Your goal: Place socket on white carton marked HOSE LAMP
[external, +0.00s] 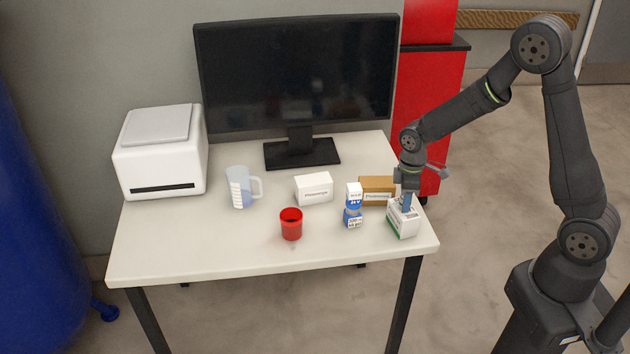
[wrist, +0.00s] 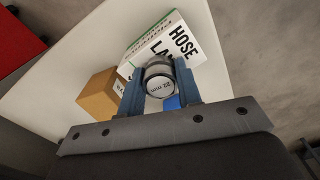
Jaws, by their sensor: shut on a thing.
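The white carton marked HOSE LAMP (external: 402,222), with a green edge, stands at the right front of the table. It also shows in the wrist view (wrist: 181,42), beyond the fingertips, with its lettering partly covered. My gripper (external: 408,206) is over this carton in the external view, pointing down. In the wrist view its two blue fingers are shut on a round metallic socket (wrist: 159,86) marked 22 mm. The socket lies in front of the carton in that view; whether it touches the carton I cannot tell. The socket cannot be made out in the external view.
Farther left are a white box (external: 314,188), a red cup (external: 291,225) and a measuring jug (external: 239,188). A monitor (external: 297,70) stands behind. The table's front left is clear.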

